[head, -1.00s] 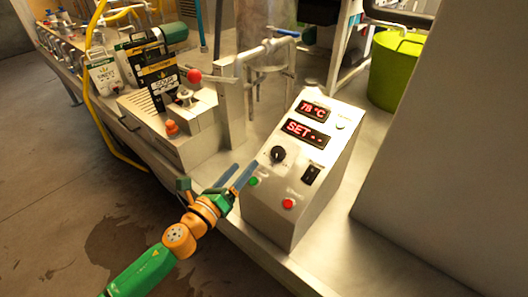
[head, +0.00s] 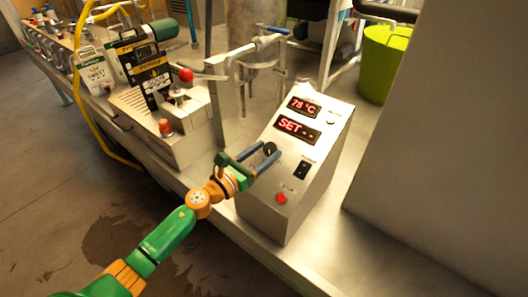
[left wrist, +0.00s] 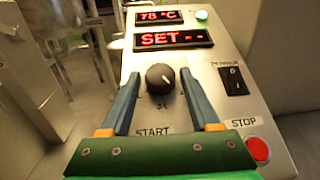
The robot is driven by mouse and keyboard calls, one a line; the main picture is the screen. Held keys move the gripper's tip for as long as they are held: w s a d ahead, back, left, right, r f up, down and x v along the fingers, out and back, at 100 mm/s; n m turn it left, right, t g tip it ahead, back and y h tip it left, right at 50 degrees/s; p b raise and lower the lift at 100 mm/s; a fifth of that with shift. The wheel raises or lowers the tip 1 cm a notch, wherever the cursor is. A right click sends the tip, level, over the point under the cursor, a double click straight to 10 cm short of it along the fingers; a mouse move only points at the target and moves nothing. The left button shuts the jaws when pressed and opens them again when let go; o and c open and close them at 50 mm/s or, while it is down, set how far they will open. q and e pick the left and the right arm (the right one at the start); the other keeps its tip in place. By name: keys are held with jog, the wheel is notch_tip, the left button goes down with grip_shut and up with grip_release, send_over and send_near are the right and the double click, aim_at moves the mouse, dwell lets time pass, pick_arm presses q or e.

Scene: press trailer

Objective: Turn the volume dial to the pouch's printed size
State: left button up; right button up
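The volume dial (left wrist: 160,78) is a black round knob with a white pointer mark on the sloped metal control box (head: 300,215); it also shows in the head view (head: 270,149). My left gripper (left wrist: 158,80) is open, with one blue finger on each side of the dial and a gap to it on both sides. It also shows in the head view (head: 262,157). Black pouches with labels (head: 152,75) stand on the machine at the left; their print is too small to read surely. My right gripper is not in view.
The box has a 78 °C display (head: 304,107), a "SET" display (head: 297,130), a black rocker switch (head: 302,170) and a red STOP button (head: 281,198). A red-knobbed lever (head: 186,75) stands left. A green bucket (head: 384,65) is behind.

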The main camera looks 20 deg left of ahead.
pick_arm(q)
grip_shut()
jog(key=shift+s+d+r+n+t+y+p, duration=0.1)
jog(key=shift+n+t+y+p, duration=0.05)
jog(key=shift+n+y+p, duration=0.35)
jog(key=shift+w+d+r+n+t+y+p, duration=0.1)
jog(key=shift+n+t+y+p, duration=0.1)
jog(key=shift+n+y+p, duration=0.25)
jog(key=shift+s+d+n+t+y+p, duration=0.15)
jog(key=shift+n+y+p, duration=0.15)
jog(key=shift+n+y, duration=0.3)
jog(key=shift+f+n+y+p, duration=0.1)
jog(key=shift+n+y+p, duration=0.4)
jog(key=shift+n+y, duration=0.75)
jog(key=shift+d+n+y, duration=0.15)
jog(key=shift+n+y, duration=0.85)
jog(key=shift+y, duration=0.1)
jog(key=shift+o, duration=1.9)
grip_release()
